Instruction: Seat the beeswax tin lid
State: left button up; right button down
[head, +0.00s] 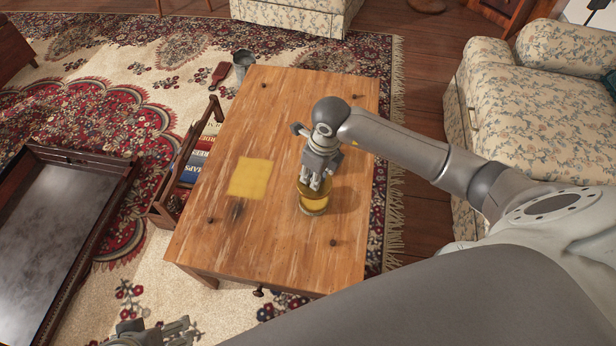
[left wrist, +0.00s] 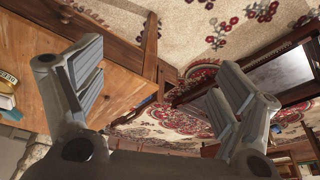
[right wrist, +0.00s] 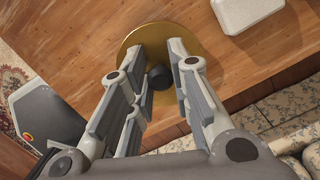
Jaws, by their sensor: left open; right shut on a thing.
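My right gripper (head: 315,184) points down over the golden beeswax tin (head: 313,203) on the wooden table. In the right wrist view its fingers (right wrist: 160,75) are shut on the dark knob (right wrist: 159,77) of the round golden lid (right wrist: 132,42). The lid hides the tin from that view. I cannot tell whether the lid touches the tin's rim or is level on it. My left gripper (head: 155,335) is low at the bottom edge of the head view, off the table. Its fingers (left wrist: 155,90) are spread apart and empty in the left wrist view.
A flat yellow square (head: 250,178) lies on the table (head: 270,115), left of the tin. A wooden rack with books (head: 195,160) stands against the table's left side. A dark-framed low table (head: 95,225) is further left. A pale rounded block (right wrist: 245,12) lies near the lid.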

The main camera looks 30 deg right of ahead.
jog(key=shift+f, duration=0.35)
jog(key=shift+f+b, duration=0.95)
jog(key=shift+b, duration=0.05)
jog(key=shift+f+b, duration=0.6)
jog(key=shift+f, duration=0.15)
jog(key=shift+f+b, duration=0.4)
jog(key=shift+f, duration=0.1)
jog(key=shift+f+b, duration=0.35)
jog(key=shift+f, duration=0.15)
pick_arm(q)
jog(key=w+d+r+t+h, duration=0.1)
jog(key=w+d+r+t, duration=0.2)
jog(key=w+r+t, duration=0.2)
jog(key=w+d+r+t+h, duration=0.2)
jog(key=w+r+t, duration=0.4)
jog(key=w, duration=0.4)
jog(key=shift+w+d+m, duration=0.3)
jog(key=shift+w+d, duration=0.1)
jog(key=shift+d, duration=0.05)
pick_arm(e)
jog(key=shift+f, duration=0.2)
pick_arm(q)
jog(key=shift+s+a+f, duration=0.1)
jog(key=shift+f, duration=0.25)
jog(key=shift+r+t, duration=0.3)
jog(key=shift+r, duration=0.25)
pick_arm(e)
jog(key=shift+f, duration=0.2)
